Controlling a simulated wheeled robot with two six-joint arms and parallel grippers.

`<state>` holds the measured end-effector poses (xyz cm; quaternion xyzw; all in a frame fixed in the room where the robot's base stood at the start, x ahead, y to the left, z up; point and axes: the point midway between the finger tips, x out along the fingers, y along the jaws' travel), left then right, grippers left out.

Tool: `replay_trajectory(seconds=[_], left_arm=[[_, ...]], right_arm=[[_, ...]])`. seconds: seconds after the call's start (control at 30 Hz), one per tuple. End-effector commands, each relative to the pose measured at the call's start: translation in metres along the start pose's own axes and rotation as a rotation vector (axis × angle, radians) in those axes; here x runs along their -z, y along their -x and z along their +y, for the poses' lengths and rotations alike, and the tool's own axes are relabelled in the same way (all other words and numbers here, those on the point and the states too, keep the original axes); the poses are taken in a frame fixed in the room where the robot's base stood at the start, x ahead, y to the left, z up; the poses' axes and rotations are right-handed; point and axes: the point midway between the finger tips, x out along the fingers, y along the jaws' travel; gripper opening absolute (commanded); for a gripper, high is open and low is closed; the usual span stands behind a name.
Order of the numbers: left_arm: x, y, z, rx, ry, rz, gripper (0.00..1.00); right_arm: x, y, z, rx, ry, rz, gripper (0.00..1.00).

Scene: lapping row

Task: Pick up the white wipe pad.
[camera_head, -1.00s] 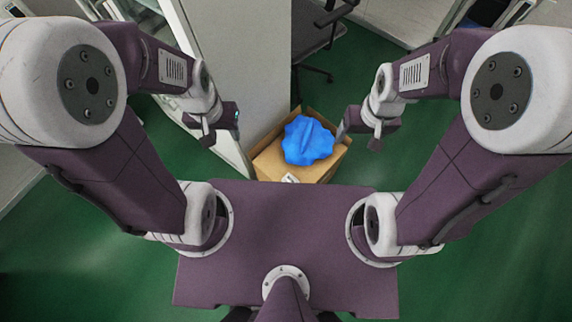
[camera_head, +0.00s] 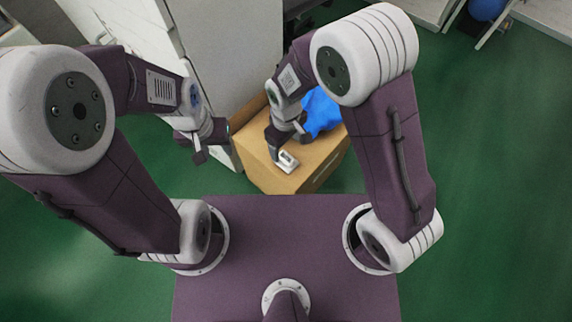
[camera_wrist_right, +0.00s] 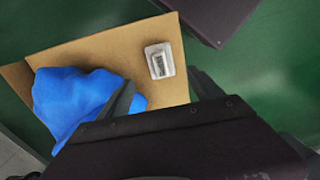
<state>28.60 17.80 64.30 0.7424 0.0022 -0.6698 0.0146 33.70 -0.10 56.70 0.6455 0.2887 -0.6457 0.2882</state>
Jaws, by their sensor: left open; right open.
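A small white rectangular item with a grey middle (camera_head: 287,161) lies on a cardboard box top (camera_head: 300,178). It also shows in the right wrist view (camera_wrist_right: 159,61). I cannot tell whether it is the white wipe pad; no other pad-like white thing is clear. My right gripper (camera_head: 278,143) is over the box, close to the item in the head view. In the right wrist view my right gripper (camera_wrist_right: 165,92) has its fingers apart with nothing between them, and the item lies beyond the fingertips. My left gripper (camera_head: 192,148) is open and empty, left of the box.
A crumpled blue cloth or bag (camera_head: 320,112) lies on the box behind my right gripper, and shows beside one finger in the wrist view (camera_wrist_right: 75,98). A pale cabinet (camera_head: 225,50) stands behind the box. Green floor (camera_head: 480,160) is open to the right.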

Motion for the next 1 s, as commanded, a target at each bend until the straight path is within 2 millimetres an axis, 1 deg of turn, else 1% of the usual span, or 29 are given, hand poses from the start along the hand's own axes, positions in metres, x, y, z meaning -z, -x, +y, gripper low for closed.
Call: replay_trajectory(seconds=[0.07, 0.23, 0.3, 0.4, 0.47, 0.57, 0.63, 0.73, 0.8, 0.97, 1.0], left_arm=[[0.0, -0.001, 0.0, 0.0, 0.0, 0.0, 0.45], [-0.002, -0.019, 0.0, 0.0, 0.0, 0.0, 0.45], [-0.002, -0.023, 0.0, 0.0, 0.0, 0.0, 0.45], [-0.002, -0.021, 0.0, 0.0, 0.0, 0.0, 0.45], [-0.003, -0.024, -0.001, 0.0, 0.0, 0.0, 0.45], [-0.004, -0.037, -0.001, 0.0, 0.0, 0.0, 0.45], [-0.005, -0.048, -0.001, 0.0, 0.0, 0.0, 0.45], [-0.006, -0.057, -0.001, 0.0, 0.0, 0.0, 0.45], [-0.006, -0.057, -0.001, 0.0, 0.0, 0.0, 0.45], [-0.006, -0.054, -0.001, 0.0, 0.0, 0.0, 0.45], [-0.006, -0.054, -0.001, 0.0, 0.0, 0.0, 0.45]], right_arm=[[0.0, -0.003, 0.0, 0.0, 0.0, -0.001, 0.75], [-0.001, -0.031, 0.0, 0.001, -0.001, -0.002, 0.75], [-0.001, -0.039, 0.0, 0.001, -0.002, -0.002, 0.75], [-0.001, -0.038, 0.0, 0.0, -0.002, 0.0, 0.75], [-0.001, -0.042, 0.0, 0.0, -0.002, 0.0, 0.75], [-0.001, -0.058, -0.001, 0.0, -0.002, -0.001, 0.75], [-0.002, -0.074, -0.001, 0.001, -0.002, -0.002, 0.75], [-0.002, -0.089, -0.001, 0.0, -0.002, -0.001, 0.75], [-0.001, -0.091, -0.001, 0.0, -0.002, -0.001, 0.75], [-0.001, -0.089, -0.001, 0.0, -0.002, 0.0, 0.75], [-0.001, -0.089, -0.001, 0.0, -0.003, 0.0, 0.64]])
